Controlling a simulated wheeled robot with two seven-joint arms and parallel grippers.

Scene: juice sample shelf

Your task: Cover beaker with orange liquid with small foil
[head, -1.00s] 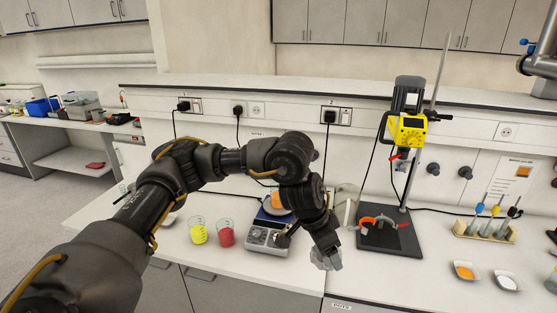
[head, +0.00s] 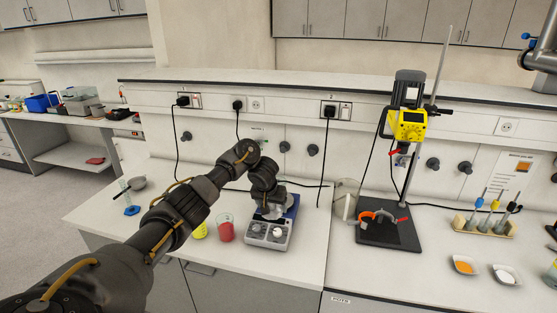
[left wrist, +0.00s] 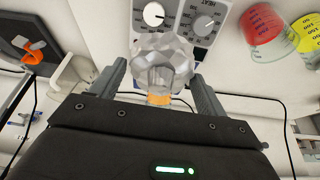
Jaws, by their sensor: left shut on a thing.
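The small foil (left wrist: 160,55), a crumpled silver cap, sits between the fingers of my left gripper (left wrist: 160,75), which is shut on it. In the head view the foil (head: 275,210) shows as a grey patch below my left gripper (head: 267,196), over the hotplate (head: 268,238). In the left wrist view, orange liquid of the beaker (left wrist: 158,100) shows right behind the foil. The foil hides most of that beaker; I cannot tell if they touch. In the head view my arm and the foil hide the beaker. My right gripper is out of view.
Beakers with red liquid (head: 226,232) and yellow liquid (head: 200,231) stand left of the hotplate.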

